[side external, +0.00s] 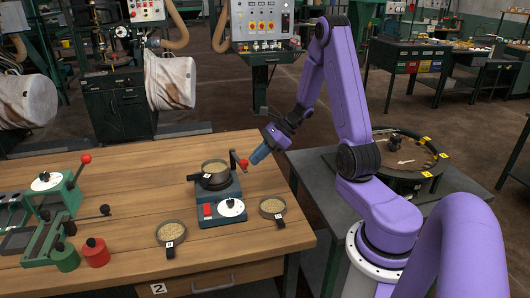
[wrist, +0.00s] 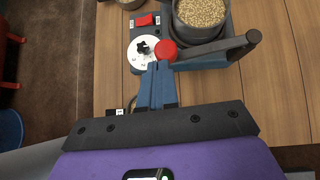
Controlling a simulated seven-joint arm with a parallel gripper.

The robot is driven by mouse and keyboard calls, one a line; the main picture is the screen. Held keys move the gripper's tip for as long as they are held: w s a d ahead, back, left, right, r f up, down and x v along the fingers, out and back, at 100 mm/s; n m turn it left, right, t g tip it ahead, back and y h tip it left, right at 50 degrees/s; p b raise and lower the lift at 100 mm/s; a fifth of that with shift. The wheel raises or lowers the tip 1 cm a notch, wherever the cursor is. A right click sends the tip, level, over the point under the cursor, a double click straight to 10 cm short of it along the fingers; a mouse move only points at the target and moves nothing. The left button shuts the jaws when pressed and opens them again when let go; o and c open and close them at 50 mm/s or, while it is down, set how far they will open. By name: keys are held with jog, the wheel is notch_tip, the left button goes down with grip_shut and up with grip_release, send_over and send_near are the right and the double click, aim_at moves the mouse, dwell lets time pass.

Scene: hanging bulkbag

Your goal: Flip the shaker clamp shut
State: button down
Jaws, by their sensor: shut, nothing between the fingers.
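The shaker (side external: 220,205) stands on the wooden table, with a red switch and a white dial on its front. A round sieve (side external: 215,172) of grain sits on it and also shows in the wrist view (wrist: 200,16). The clamp lever (side external: 234,160) is a dark bar beside the sieve, ending in a red knob (side external: 243,163). In the wrist view the lever (wrist: 220,50) slants from the upper right to the red knob (wrist: 165,50). My gripper (wrist: 160,66) is shut and empty, its blue fingertips right at the knob; I cannot tell whether they touch.
Two small pans of grain, left (side external: 170,233) and right (side external: 271,208), flank the shaker's front. Green hand-lever devices (side external: 50,200) stand at the table's left. A grey stand with a round turntable (side external: 385,165) is to the right. The table behind the shaker is clear.

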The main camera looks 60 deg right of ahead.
jog(key=w+a+m+t+h, duration=0.1)
jog(key=w+a+m, duration=0.2)
jog(key=w+a, duration=0.6)
jog(key=shift+w+t+h, duration=0.3)
jog(key=shift+w+h, duration=0.1)
jog(key=shift+w, duration=0.2)
jog(key=shift+w+a, duration=0.1)
jog(key=shift+a, duration=0.05)
dwell(0.3)
jog(key=s+a+r, duration=0.3)
jog(key=s+r, duration=0.3)
jog(key=s, duration=0.4)
jog(key=shift+s+a+r, duration=0.25)
jog(key=shift+s+r, duration=0.1)
jog(key=shift+r, duration=0.05)
dwell(0.4)
